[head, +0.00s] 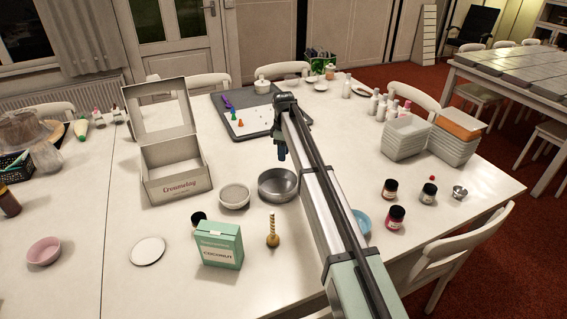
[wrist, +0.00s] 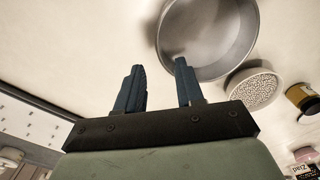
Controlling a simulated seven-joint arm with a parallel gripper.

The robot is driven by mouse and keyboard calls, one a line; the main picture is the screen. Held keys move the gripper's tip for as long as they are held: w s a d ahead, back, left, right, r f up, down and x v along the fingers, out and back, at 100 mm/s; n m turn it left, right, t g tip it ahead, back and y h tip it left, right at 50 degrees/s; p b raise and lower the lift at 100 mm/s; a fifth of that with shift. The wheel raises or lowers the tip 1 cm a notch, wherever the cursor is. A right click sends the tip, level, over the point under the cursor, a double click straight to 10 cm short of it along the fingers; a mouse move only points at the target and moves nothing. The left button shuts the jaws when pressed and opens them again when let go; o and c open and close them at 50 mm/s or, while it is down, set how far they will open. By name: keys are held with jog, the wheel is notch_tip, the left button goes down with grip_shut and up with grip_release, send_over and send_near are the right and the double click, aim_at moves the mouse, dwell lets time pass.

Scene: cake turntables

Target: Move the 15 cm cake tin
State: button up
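The cake tin (head: 277,190) is a round, shallow, grey metal pan standing on the white table near its middle. In the wrist view the tin (wrist: 215,35) shows at the upper right, with its inside bare. My gripper (head: 282,153) is above and behind the tin in the head view, pointing down. In the wrist view my gripper (wrist: 158,66) has its two blue fingers apart with nothing held between them. The right finger overlaps the tin's near rim in the picture; I cannot tell whether it touches.
A whitish bowl (head: 234,195) stands close left of the tin. A green coconut box (head: 220,245) and a wooden dipper-like tool (head: 273,232) are in front. An open white cake box (head: 170,160) stands left, a grey mat (head: 245,122) behind. Stacked tubs (head: 407,137) stand right.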

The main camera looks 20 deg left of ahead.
jog(key=shift+r, duration=1.8)
jog(key=shift+d, duration=0.1)
